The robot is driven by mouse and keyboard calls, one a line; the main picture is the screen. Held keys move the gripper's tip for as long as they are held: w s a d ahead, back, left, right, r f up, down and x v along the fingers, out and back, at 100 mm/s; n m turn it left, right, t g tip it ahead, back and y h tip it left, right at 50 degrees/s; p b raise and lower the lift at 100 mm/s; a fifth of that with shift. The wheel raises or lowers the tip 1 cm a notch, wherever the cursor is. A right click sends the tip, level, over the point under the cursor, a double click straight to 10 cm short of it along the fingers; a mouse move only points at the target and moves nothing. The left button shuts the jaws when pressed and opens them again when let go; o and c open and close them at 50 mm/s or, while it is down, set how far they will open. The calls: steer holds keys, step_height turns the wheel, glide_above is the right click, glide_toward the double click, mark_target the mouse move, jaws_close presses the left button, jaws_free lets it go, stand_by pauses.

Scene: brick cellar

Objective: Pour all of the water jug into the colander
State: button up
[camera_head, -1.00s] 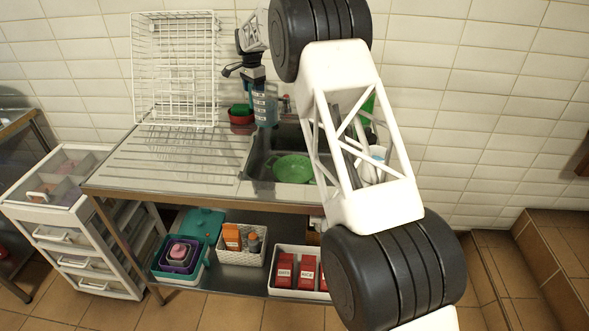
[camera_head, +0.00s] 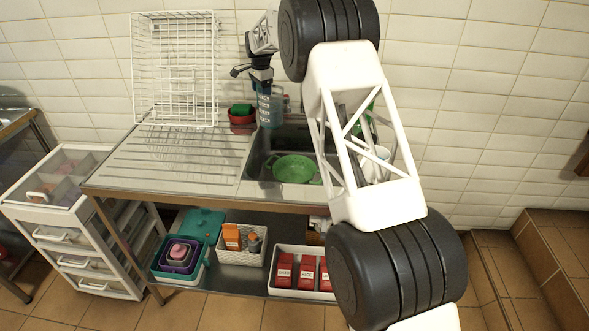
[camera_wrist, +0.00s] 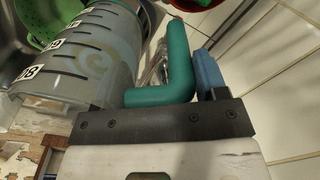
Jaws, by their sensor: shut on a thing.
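The water jug (camera_head: 270,106) is a clear, upright-looking jug with white label marks, held above the back of the sink. In the wrist view the jug (camera_wrist: 82,55) shows its grey body, labels and teal handle (camera_wrist: 180,65). My gripper (camera_head: 259,76) is shut on the jug; in the wrist view one blue fingertip (camera_wrist: 208,75) shows beside the handle. The green colander (camera_head: 294,168) sits in the sink basin, below and slightly right of the jug. Its green rim (camera_wrist: 38,25) also shows at the top left of the wrist view. The water level inside the jug is unclear.
The sink (camera_head: 258,165) has a ribbed drainboard (camera_head: 180,158) to its left, with a white wire rack (camera_head: 175,70) at the back. A red bowl (camera_head: 241,117) stands behind the sink. Dishes (camera_head: 378,160) at the right are partly hidden by my arm.

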mark_target(268, 104)
steer(key=shift+s+d+r+t+y, duration=0.25)
steer(key=shift+s+d+t+y, duration=0.25)
steer(key=shift+t, duration=0.2)
steer(key=shift+s+d+r+t+y, duration=0.25)
steer(key=shift+s+d+t+y, duration=0.1)
steer(key=shift+s+t+y, duration=0.3)
steer(key=s+d+t+y, duration=0.2)
steer(key=s+t, duration=0.1)
steer(key=s+d+t+y, duration=0.1)
steer(key=shift+s+d+r, duration=0.15)
steer(key=shift+d+r, duration=0.05)
steer(key=shift+r, duration=0.15)
steer(key=shift+s+d+r+t+y+p, duration=0.1)
steer(key=shift+s+d+t+y+p, duration=0.1)
steer(key=shift+t+y+p, duration=0.2)
